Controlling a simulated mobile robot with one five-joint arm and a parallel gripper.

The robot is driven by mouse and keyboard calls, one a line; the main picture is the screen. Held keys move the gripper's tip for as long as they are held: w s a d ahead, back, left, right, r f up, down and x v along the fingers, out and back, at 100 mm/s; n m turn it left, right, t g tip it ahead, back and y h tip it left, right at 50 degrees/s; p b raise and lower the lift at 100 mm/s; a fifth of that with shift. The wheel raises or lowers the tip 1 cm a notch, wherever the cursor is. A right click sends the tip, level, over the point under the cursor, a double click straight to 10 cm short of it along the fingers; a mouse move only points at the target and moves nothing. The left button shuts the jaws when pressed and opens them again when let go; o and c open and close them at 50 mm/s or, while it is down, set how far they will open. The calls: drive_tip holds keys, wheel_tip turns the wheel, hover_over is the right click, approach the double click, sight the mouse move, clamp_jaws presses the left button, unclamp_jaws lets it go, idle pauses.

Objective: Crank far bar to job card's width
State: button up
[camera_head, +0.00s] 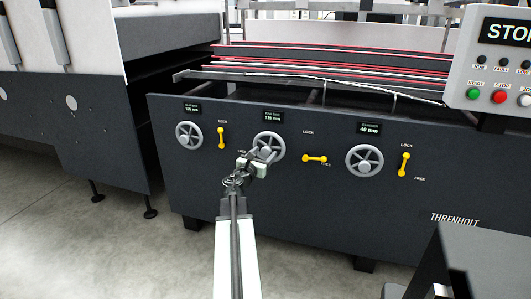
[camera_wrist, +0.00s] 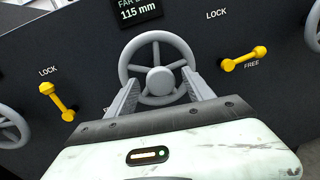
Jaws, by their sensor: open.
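The far bar's grey handwheel (camera_head: 270,133) is the middle one of three on the dark front panel. The wrist view shows it close up (camera_wrist: 160,79), with its display (camera_wrist: 138,12) reading 115 mm. My gripper (camera_head: 263,162) is in front of this wheel, covering its lower part in the head view. In the wrist view its fingers (camera_wrist: 158,84) are open, one on each side of the hub. I cannot tell whether they touch the wheel. The yellow lever (camera_head: 314,158) right of this wheel lies sideways, towards FREE. I cannot make out a job card.
Two other handwheels stand left (camera_head: 189,135) and right (camera_head: 364,161). Their yellow levers, left (camera_head: 221,138) and right (camera_head: 404,164), stand upright. The right display (camera_head: 369,128) reads 40 mm. A control box (camera_head: 500,72) is at upper right. A dark surface (camera_head: 490,250) sits at lower right.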

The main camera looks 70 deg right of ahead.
drive_tip(key=shift+d, duration=1.25)
clamp_jaws()
drive_tip(key=shift+a+m, duration=0.1)
drive_tip(key=shift+m, duration=0.3)
unclamp_jaws()
drive_tip(key=a, duration=0.7)
drive_tip(key=shift+w+a, duration=0.15)
drive_tip(key=shift+a, duration=0.25)
